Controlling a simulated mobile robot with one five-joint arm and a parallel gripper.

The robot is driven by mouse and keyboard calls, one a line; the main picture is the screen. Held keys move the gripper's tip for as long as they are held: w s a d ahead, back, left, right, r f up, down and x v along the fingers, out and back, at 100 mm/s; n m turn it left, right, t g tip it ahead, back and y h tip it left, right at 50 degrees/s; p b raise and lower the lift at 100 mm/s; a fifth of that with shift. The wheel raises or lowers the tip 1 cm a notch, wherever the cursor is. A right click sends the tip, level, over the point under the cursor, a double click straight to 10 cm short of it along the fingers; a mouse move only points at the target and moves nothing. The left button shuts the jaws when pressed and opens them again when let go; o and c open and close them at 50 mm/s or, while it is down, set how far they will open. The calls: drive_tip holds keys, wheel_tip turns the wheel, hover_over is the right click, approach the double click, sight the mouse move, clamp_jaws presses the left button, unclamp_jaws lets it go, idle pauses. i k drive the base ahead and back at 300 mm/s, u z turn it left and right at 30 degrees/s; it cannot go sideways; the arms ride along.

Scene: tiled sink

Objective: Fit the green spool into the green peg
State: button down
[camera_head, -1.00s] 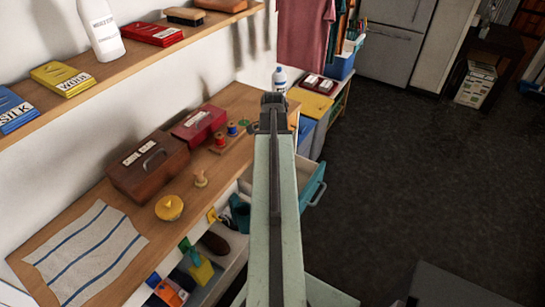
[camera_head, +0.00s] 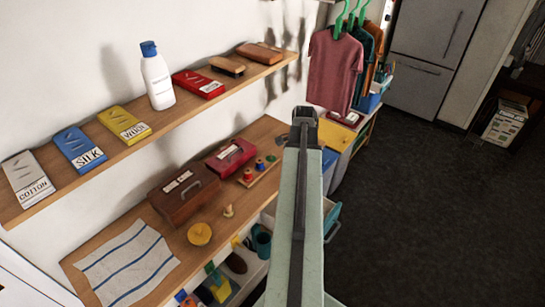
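A small wooden peg rack (camera_head: 262,174) lies on the wooden counter, next to a dark red box. It carries a red spool (camera_head: 248,174) and a blue spool (camera_head: 260,164). A small green piece (camera_head: 272,158) shows at its far right end; it is too small to tell whether this is the green peg's base or a spool. I cannot make out a separate green spool. My gripper (camera_head: 304,116) is at the far end of my raised pale green arm, to the right of the rack in the picture. Its fingers are seen end-on, so their opening and anything held are hidden.
A brown box (camera_head: 184,193), a red box (camera_head: 231,157), a yellow round object (camera_head: 199,234), a small wooden piece (camera_head: 228,211) and a striped cloth (camera_head: 128,262) occupy the counter. A shelf (camera_head: 150,140) runs above it. Open floor (camera_head: 430,210) lies to the right.

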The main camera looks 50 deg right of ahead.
sight(271, 158)
drive_tip(key=k, duration=0.45)
drive_tip(key=u, duration=2.6)
drive_tip(key=k, duration=2)
drive_tip(key=z, duration=1.3)
drive_tip(key=i, duration=1.05)
drive_tip(key=z, duration=0.1)
